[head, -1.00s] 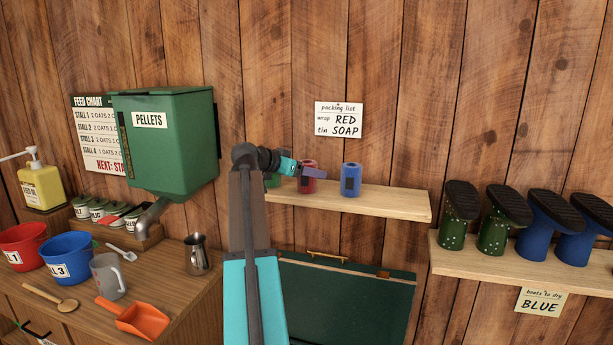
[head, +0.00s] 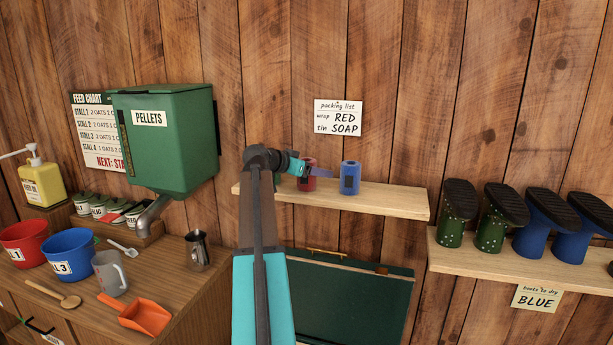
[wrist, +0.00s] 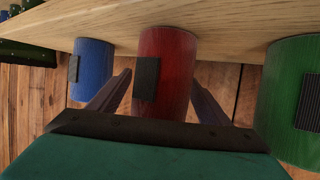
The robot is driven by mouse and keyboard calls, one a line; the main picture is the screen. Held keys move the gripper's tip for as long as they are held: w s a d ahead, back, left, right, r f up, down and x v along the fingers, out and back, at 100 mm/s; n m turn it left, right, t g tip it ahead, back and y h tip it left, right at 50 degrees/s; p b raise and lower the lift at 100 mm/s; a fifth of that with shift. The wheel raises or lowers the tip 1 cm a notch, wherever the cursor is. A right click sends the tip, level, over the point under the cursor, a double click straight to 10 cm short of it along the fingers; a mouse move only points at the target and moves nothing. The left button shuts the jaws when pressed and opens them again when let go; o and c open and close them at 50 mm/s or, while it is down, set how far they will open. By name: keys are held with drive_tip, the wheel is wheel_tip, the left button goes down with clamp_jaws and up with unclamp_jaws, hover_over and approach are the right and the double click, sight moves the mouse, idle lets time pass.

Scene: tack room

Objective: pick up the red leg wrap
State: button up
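The red leg wrap (head: 307,183) stands upright on the wooden wall shelf, partly covered by my gripper in the head view. In the wrist view the red wrap (wrist: 168,62), with a dark patch on its side, sits between my two fingers. My gripper (wrist: 158,98) is open, with a finger on each side of the wrap and visible gaps. In the head view my gripper (head: 312,171) is in front of the wrap at its height. A blue wrap (head: 350,178) stands to its right.
The wooden shelf (head: 395,201) has free room right of the blue wrap. A packing list (head: 338,118) above reads wrap RED, tin SOAP. A green chest (head: 350,300) is below. The pellet bin (head: 165,150) is at left, and a boot shelf (head: 520,268) at right.

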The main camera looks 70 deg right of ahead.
sight(311, 159)
drive_tip(key=c, duration=1.1)
drive_tip(key=shift+o, duration=0.2)
drive_tip(key=shift+r, duration=0.15)
drive_tip(key=shift+r+b, duration=0.95)
drive_tip(key=shift+r, duration=0.45)
drive_tip(key=shift+a+r, duration=0.1)
drive_tip(key=shift+r, duration=0.1)
drive_tip(key=s+a+r+b, duration=0.1)
drive_tip(key=a+b, duration=0.4)
drive_tip(key=a, duration=1)
drive_tip(key=shift+s+a+r, duration=0.25)
drive_tip(key=shift+s+a, duration=0.1)
drive_tip(key=shift+s, duration=0.25)
